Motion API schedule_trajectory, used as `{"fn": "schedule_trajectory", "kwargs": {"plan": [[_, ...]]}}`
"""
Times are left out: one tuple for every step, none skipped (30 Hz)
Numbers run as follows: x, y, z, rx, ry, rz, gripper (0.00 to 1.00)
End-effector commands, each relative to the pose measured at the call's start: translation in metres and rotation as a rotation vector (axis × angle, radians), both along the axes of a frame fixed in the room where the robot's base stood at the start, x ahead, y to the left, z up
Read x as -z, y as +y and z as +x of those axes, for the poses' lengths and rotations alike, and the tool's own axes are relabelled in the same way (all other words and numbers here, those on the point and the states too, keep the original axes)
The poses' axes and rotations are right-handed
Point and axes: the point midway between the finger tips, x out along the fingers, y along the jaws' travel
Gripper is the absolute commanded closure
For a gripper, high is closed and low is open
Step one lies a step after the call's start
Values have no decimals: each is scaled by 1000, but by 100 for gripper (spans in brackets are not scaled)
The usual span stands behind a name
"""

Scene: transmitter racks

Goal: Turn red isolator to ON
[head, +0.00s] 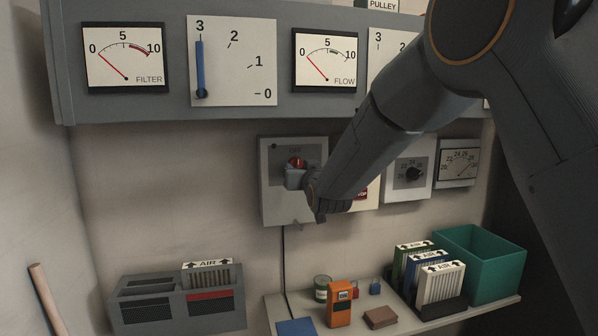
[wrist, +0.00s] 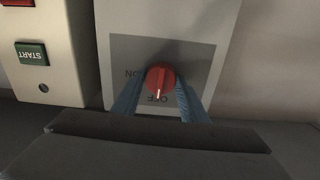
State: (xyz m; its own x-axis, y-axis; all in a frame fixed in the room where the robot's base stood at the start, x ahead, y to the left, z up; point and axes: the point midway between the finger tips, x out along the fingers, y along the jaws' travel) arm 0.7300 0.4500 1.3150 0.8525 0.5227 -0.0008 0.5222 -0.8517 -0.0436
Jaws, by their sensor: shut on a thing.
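The red isolator knob (wrist: 161,77) sits on a grey label on a pale box. In the wrist view the lettering is upside down, and the knob's white mark points at OFF, with ON to the left. My gripper (wrist: 162,88) is shut on the knob, one blue finger on each side. In the head view the red knob (head: 296,162) shows above my gripper (head: 297,178), on the pale isolator box (head: 273,207) on the wall.
A box with a green START button (wrist: 32,53) stands beside the isolator. A dial panel (head: 408,188) is further right. Below, a shelf holds an orange meter (head: 341,305), upright filters and a teal bin (head: 487,268). A gauge cabinet (head: 300,112) overhangs above.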

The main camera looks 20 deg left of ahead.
Motion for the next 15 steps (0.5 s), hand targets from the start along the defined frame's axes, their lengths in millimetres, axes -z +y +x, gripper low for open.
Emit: {"fn": "schedule_trajectory", "kwargs": {"plan": [[1, 0, 1, -1, 7, 18, 83], [1, 0, 1, -1, 15, 31, 83], [2, 0, 1, -1, 27, 49, 83], [2, 0, 1, -1, 36, 65, 83], [2, 0, 1, -1, 48, 83, 83], [2, 0, 1, -1, 61, 109, 83], [2, 0, 1, -1, 73, 129, 83], [3, 0, 1, -1, 88, 150, 83], [3, 0, 1, -1, 106, 180, 83], [3, 0, 1, -1, 120, 205, 83], [3, 0, 1, -1, 134, 228, 83], [4, 0, 1, -1, 154, 260, 83], [4, 0, 1, -2, 169, 285, 83], [3, 0, 1, -2, 183, 309, 83], [4, 0, 1, -2, 204, 341, 83]]}}
